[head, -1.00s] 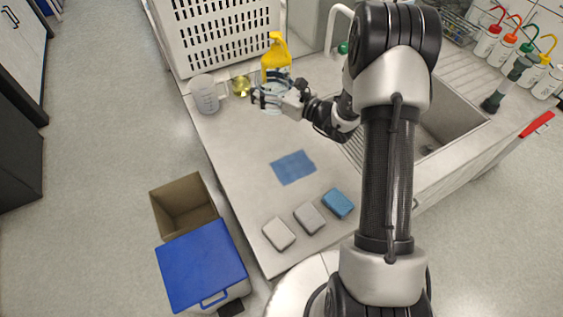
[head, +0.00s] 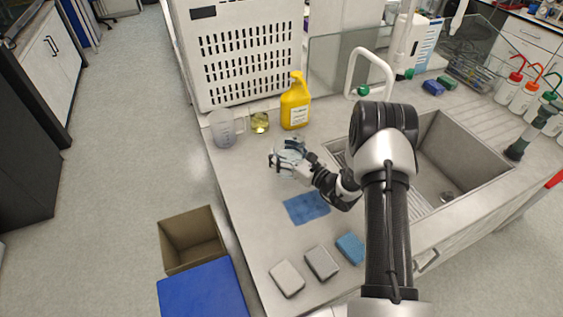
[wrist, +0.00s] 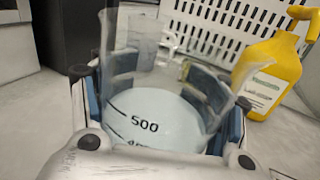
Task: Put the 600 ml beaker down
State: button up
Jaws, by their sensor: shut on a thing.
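The 600 ml beaker (wrist: 150,100) is clear glass with black markings, "500" among them, and fills the middle of the wrist view. It seems to hold a pale bluish content. My gripper (head: 290,158) is shut around its sides, with blue-grey pads (wrist: 208,92) against the glass. In the head view the beaker (head: 288,153) is mostly hidden by the fingers. It is over the counter (head: 240,190), in front of the yellow bottle and behind the blue cloth. I cannot tell whether its base touches the counter.
A yellow bottle (head: 295,102), a small beaker of yellow liquid (head: 260,123) and a plastic jug (head: 223,128) stand at the back. A blue cloth (head: 306,207) and sponges (head: 321,262) lie in front. The sink (head: 440,165) is right. Counter at left is clear.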

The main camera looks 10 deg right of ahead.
jog(key=shift+f+b, duration=0.55)
jog(key=shift+f, duration=1.45)
jog(key=shift+f, duration=0.15)
jog(key=o, duration=1.3)
jog(key=shift+o, duration=0.2)
jog(key=shift+s+d, duration=0.15)
jog(key=shift+s, duration=0.05)
jog(key=p+v, duration=0.2)
jog(key=v, duration=0.9)
jog(key=shift+s+d, duration=0.1)
jog(key=shift+s, duration=0.1)
